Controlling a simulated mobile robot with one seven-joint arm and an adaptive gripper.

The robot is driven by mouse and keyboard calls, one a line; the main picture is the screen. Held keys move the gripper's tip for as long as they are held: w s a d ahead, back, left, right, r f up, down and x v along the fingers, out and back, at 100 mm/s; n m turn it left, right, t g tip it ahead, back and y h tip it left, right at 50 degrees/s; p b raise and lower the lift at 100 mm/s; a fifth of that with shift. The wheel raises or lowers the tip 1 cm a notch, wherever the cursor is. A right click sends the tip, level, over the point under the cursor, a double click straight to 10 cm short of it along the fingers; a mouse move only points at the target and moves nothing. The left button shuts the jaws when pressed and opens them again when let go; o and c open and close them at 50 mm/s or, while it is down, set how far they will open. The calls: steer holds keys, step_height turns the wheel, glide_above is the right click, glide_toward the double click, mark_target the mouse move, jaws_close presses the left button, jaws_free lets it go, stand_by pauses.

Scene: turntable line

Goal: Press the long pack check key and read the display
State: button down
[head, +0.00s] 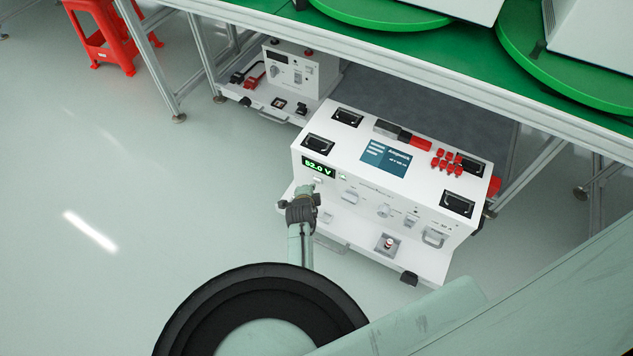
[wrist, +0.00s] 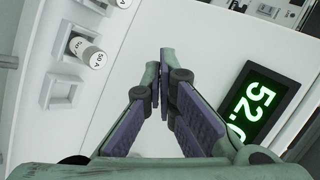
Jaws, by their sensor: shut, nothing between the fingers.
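The white test unit (head: 300,152) stands on the floor under the green table. Its display (head: 319,167) shows green digits that look like 52.0 V; in the wrist view the display (wrist: 262,104) shows 52.0 with its end cut off by my finger. A small pale key (head: 318,180) sits on the front panel just below the display, at my gripper's tip; its label is not readable. My gripper (head: 304,196) is shut and empty, pointing at the panel. In the wrist view its fingertips (wrist: 163,62) lie over the white face, covering what is behind; contact cannot be told.
A blue screen (head: 388,157), black handles and red connectors (head: 446,160) are on the unit's top. A red-topped button (head: 388,242) stands on its front ledge. A smaller tester (head: 285,70) is behind left. A red stool (head: 108,35) stands far left; the left floor is clear.

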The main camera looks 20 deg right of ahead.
steer(key=shift+w+d, duration=0.2)
steer(key=shift+d, duration=0.05)
steer(key=shift+w+d+b, duration=0.3)
steer(key=shift+d+b, duration=0.05)
steer(key=shift+d, duration=0.05)
stand_by(0.7)
stand_by(0.3)
steer(key=shift+s+a, duration=0.6)
steer(key=shift+a, duration=0.1)
steer(key=shift+s+a+p, duration=0.25)
steer(key=shift+s+a, duration=0.5)
steer(key=shift+a, duration=0.25)
steer(key=shift+s+a+p, duration=0.2)
steer(key=shift+s+a, duration=0.55)
steer(key=shift+a, duration=0.25)
